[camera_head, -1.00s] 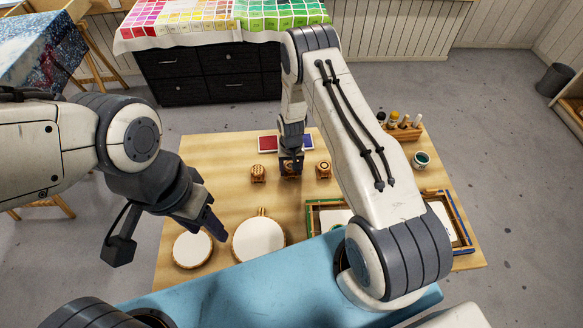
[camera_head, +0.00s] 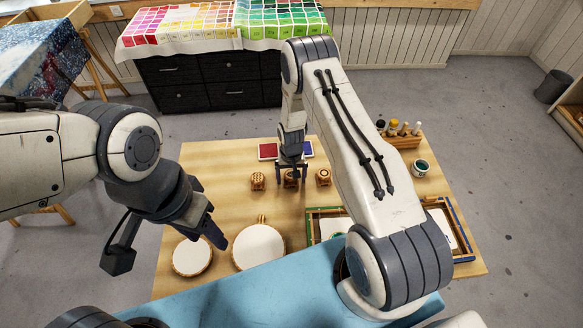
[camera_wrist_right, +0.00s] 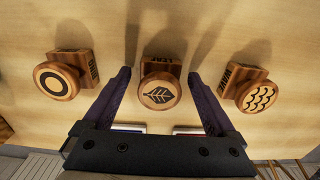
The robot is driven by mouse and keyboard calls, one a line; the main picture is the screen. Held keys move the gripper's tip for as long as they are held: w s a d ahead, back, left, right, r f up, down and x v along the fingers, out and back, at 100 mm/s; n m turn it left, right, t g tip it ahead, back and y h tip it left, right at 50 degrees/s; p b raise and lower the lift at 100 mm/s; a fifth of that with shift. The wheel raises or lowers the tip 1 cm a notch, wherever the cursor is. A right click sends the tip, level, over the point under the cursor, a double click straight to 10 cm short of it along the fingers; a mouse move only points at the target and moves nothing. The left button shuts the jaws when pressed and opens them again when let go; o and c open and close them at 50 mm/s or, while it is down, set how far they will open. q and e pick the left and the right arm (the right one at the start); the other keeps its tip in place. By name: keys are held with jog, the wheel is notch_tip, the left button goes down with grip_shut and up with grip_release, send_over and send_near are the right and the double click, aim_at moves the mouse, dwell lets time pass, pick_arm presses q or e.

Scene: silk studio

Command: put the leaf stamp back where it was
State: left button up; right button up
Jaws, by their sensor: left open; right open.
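The leaf stamp (camera_wrist_right: 159,93) stands on the wooden table, its round top with a dark leaf facing the right wrist camera. It is the middle one of three stamps, between the ring stamp (camera_wrist_right: 57,81) and the wave stamp (camera_wrist_right: 257,97). My right gripper (camera_wrist_right: 160,75) is open, one finger on each side of the leaf stamp, with gaps visible on both sides. In the head view the right gripper (camera_head: 291,178) partly hides the leaf stamp (camera_head: 290,182). My left gripper (camera_head: 213,228) is above the two white hoops at the left front.
A red ink pad (camera_head: 268,151) and a blue one (camera_head: 308,149) lie behind the stamps. Two round white hoops (camera_head: 259,246) (camera_head: 192,256) are at the front left. Wooden frames (camera_head: 449,228), a small green pot (camera_head: 421,166) and a bottle rack (camera_head: 402,141) are at right.

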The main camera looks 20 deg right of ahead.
notch_tip(320, 180, up, 12)
jog(key=b, duration=0.4)
jog(key=s+a+r+n, duration=0.2)
jog(key=s+a+r, duration=0.1)
jog(key=a+r, duration=0.4)
jog(key=s+a+r+n, duration=0.35)
jog(key=s+r, duration=0.25)
jog(key=s, duration=0.2)
jog(key=s+a+r+n, duration=0.2)
jog(key=s+a+r, duration=0.35)
jog(key=s, duration=0.25)
jog(key=s+r+n+y, duration=0.1)
jog(key=s+r+n, duration=0.1)
jog(key=s, duration=0.8)
jog(key=shift+d+r+n, duration=0.25)
jog(key=shift+r+n, duration=0.1)
jog(key=shift+n, duration=0.1)
